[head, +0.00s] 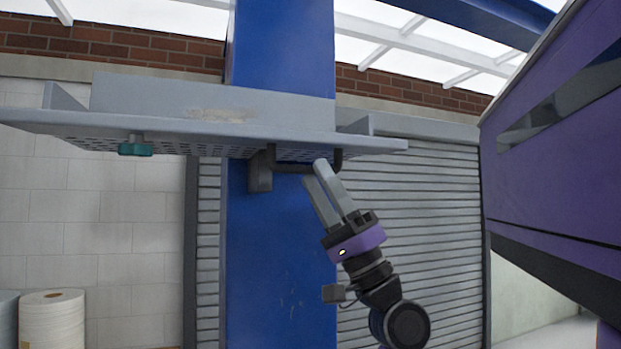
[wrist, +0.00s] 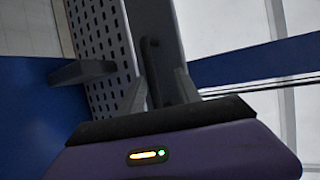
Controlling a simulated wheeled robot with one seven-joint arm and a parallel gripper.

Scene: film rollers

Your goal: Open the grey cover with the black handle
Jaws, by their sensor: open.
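The grey cover (head: 290,133) is a wide panel with a perforated underside, standing out level in front of a blue column in the head view. Its perforated face also shows in the wrist view (wrist: 92,42). The black handle (head: 285,168) hangs under the cover's front edge, right of centre. My gripper (head: 315,172) reaches up from below right, its fingertips at the handle. In the wrist view my gripper (wrist: 160,88) is open and the handle (wrist: 151,52) shows between the fingers. I cannot tell whether they touch it.
A teal knob (head: 135,148) hangs under the cover at left. A dark block (head: 260,177) sits below the cover, left of the handle. The blue column (head: 275,270) stands behind. A large purple body (head: 560,140) fills the right side. White rolls (head: 52,320) stand at lower left.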

